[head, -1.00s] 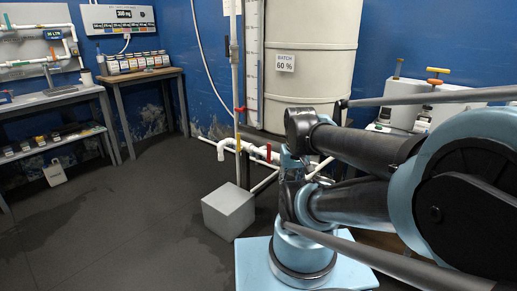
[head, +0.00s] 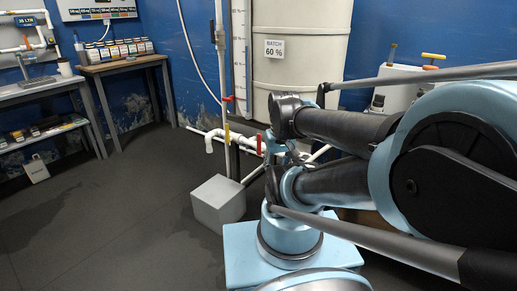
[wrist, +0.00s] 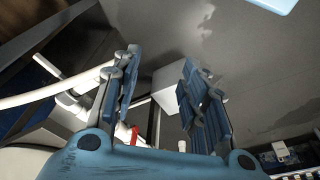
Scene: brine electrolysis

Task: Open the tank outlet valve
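The large cream tank (head: 300,75) stands against the blue wall, with a "BATCH 60 %" label. White outlet piping (head: 240,140) runs low in front of it. A red valve handle (head: 259,145) stands upright on this pipe, just left of my arm's end; a yellow handle (head: 227,133) is to its left. Another red handle (head: 228,98) sits higher on the vertical pipe. In the wrist view my gripper (wrist: 161,62) is open and empty, its blue fingers apart. A red handle (wrist: 135,135) shows beyond the left finger, partly hidden and not between the fingertips.
A grey box (head: 218,203) stands on the floor below the pipes. A bench with several bottles (head: 115,66) and a shelf unit (head: 50,93) are at the left. White containers (head: 400,90) stand at the right.

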